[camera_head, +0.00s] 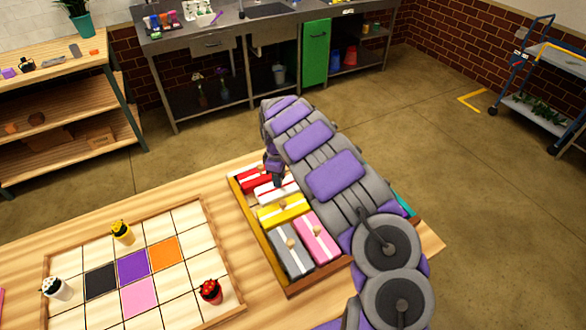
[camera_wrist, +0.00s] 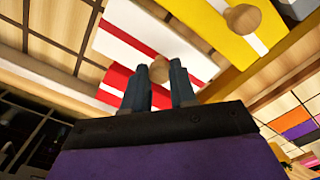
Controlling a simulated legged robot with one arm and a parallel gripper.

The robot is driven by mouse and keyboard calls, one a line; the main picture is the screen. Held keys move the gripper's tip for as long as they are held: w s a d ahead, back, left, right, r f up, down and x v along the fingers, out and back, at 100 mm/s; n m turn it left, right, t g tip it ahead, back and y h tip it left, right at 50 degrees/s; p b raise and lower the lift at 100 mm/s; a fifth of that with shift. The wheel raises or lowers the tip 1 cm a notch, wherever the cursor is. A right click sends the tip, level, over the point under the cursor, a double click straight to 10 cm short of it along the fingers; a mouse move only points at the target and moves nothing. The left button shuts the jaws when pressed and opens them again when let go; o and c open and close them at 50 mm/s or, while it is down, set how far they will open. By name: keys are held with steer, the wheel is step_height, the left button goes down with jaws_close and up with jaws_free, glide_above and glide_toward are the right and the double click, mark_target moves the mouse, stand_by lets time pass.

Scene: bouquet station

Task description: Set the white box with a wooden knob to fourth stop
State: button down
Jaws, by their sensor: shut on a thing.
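The white box (camera_head: 264,194) with a red stripe lies in the wooden tray (camera_head: 290,292), between a red box and a yellow box. It also shows in the wrist view (camera_wrist: 124,44), with its round wooden knob (camera_wrist: 159,69) between my two fingers. My gripper (camera_head: 277,182) reaches down onto this box from above, and in the wrist view its dark fingers (camera_wrist: 160,88) are closed around the knob. In the head view the knob is hidden by the gripper. No stop marks can be made out.
The red box (camera_head: 252,181), yellow box (camera_head: 281,210), grey box (camera_head: 291,252) and pink box (camera_head: 318,238) crowd the tray. My arm covers the tray's right part. A gridded board (camera_head: 190,222) with flower cups lies left. A shelf (camera_head: 60,90) and steel counter (camera_head: 215,42) stand behind.

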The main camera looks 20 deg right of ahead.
mark_target(271, 190)
steer(key=a, duration=0.3)
steer(key=shift+s+a+p, duration=0.25)
steer(key=shift+a+p, duration=0.05)
steer(key=shift+a, duration=0.05)
steer(key=shift+d, duration=0.3)
steer(key=c, duration=1.3)
jaws_free()
steer(key=shift+c, duration=0.2)
steer(key=o, duration=0.4)
steer(key=shift+a, duration=0.45)
steer(key=shift+d, duration=0.25)
steer(key=shift+d+r, duration=0.15)
steer(key=shift+r, duration=0.1)
steer(key=r, duration=0.5)
steer(key=r+p, duration=0.1)
steer(key=r, duration=1)
steer(key=shift+a+r+p, duration=0.35)
steer(key=shift+a+p, duration=0.05)
steer(key=shift+a, duration=0.1)
